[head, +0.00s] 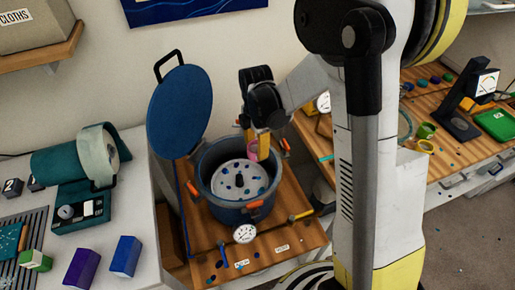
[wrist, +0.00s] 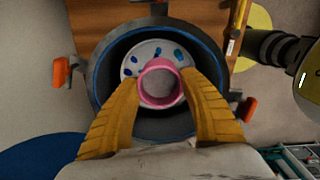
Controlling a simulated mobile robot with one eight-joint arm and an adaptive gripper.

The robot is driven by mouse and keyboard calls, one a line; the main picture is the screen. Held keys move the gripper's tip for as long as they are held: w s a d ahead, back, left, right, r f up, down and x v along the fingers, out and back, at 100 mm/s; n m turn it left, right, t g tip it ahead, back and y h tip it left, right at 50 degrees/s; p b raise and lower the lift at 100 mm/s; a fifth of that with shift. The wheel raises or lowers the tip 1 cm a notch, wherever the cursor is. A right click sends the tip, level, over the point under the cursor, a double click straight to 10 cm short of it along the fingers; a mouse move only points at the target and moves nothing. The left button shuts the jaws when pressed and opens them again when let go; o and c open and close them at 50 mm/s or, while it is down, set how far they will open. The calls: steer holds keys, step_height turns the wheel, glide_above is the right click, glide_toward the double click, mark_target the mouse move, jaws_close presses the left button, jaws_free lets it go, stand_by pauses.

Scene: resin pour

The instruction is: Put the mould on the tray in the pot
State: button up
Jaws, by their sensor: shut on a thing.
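The pot (head: 218,209) is dark blue-grey with orange handles and stands open on a wooden stand. A pale speckled round plate (head: 230,179) lies inside it and also shows in the wrist view (wrist: 147,49). I cannot tell for sure that this is the tray. The mould is a pink ring-shaped cup (head: 253,151); in the wrist view it (wrist: 160,84) sits between my two yellow fingers. My gripper (head: 257,145) is shut on it, over the right rear part of the pot's opening. I cannot tell whether the mould touches the plate.
The pot's round blue lid (head: 180,112) stands raised at the left rear. A dial gauge (head: 245,234) is at the pot's front. A left bench holds a teal machine (head: 75,160) and purple and blue blocks (head: 125,256). A right bench (head: 430,165) holds rings and a scale.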

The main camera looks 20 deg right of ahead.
steer(key=shift+w+n, duration=0.15)
steer(key=shift+n, duration=0.75)
steer(key=shift+f, duration=0.2)
steer(key=b, duration=1)
glide_above(256, 179)
step_height(256, 179, down, 14)
steer(key=shift+r, duration=0.2)
steer(key=shift+f+b, duration=0.45)
steer(key=shift+f, duration=0.1)
steer(key=o, duration=1.2)
steer(key=shift+r, duration=0.1)
steer(key=shift+o, duration=0.2)
steer(key=shift+r, duration=0.1)
step_height(256, 179, up, 15)
steer(key=p, duration=1)
